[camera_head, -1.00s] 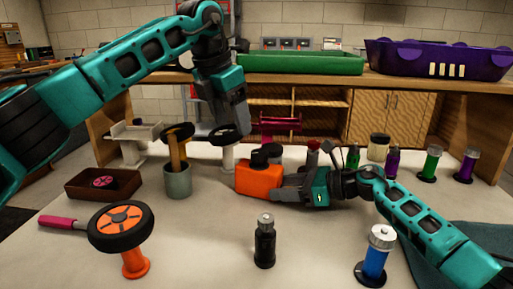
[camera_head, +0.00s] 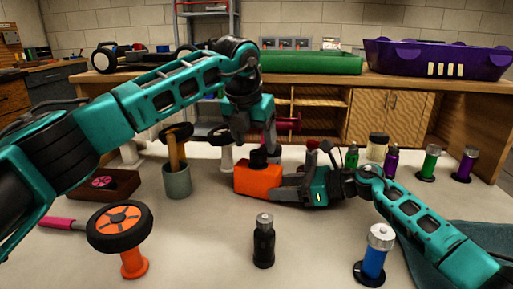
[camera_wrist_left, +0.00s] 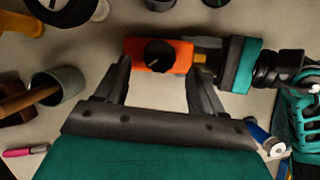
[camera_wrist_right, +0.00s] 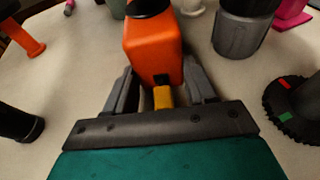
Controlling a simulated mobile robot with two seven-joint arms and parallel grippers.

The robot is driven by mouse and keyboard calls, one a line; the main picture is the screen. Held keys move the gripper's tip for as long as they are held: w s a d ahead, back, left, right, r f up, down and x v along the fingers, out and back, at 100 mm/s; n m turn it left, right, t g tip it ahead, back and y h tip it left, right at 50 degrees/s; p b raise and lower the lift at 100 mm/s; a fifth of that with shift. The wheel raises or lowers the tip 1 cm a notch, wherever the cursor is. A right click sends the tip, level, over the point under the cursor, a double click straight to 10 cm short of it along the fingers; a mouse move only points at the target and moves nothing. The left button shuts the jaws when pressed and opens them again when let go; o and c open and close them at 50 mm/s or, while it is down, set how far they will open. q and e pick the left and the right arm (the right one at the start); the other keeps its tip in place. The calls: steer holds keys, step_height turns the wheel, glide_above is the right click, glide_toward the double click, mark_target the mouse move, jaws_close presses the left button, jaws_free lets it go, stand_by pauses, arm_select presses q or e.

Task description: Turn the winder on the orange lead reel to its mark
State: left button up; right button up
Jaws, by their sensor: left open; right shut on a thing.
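The orange lead reel (camera_head: 257,181) is a box on the table with a round black winder (camera_head: 258,158) on top. In the left wrist view the winder (camera_wrist_left: 160,53) carries a pale line; I cannot make out a mark on the reel. My right gripper (camera_wrist_right: 160,80) is shut on the reel's yellow end piece (camera_wrist_right: 163,97), low on the right side. My left gripper (camera_wrist_left: 160,70) is open and empty, fingers pointing down toward the reel, one on each side of the winder in its own view. In the head view its fingers are partly hidden; touching is unclear.
A grey cup (camera_head: 177,182) with wooden handles stands left of the reel. A black bottle (camera_head: 264,242) and an orange stand with a wheel (camera_head: 120,226) are in front. Several coloured bottles stand at right.

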mark_target(257, 153)
arm_select(q)
steer(key=shift+x, duration=1.6)
steer(key=shift+r, duration=0.1)
steer(key=c, duration=1.1)
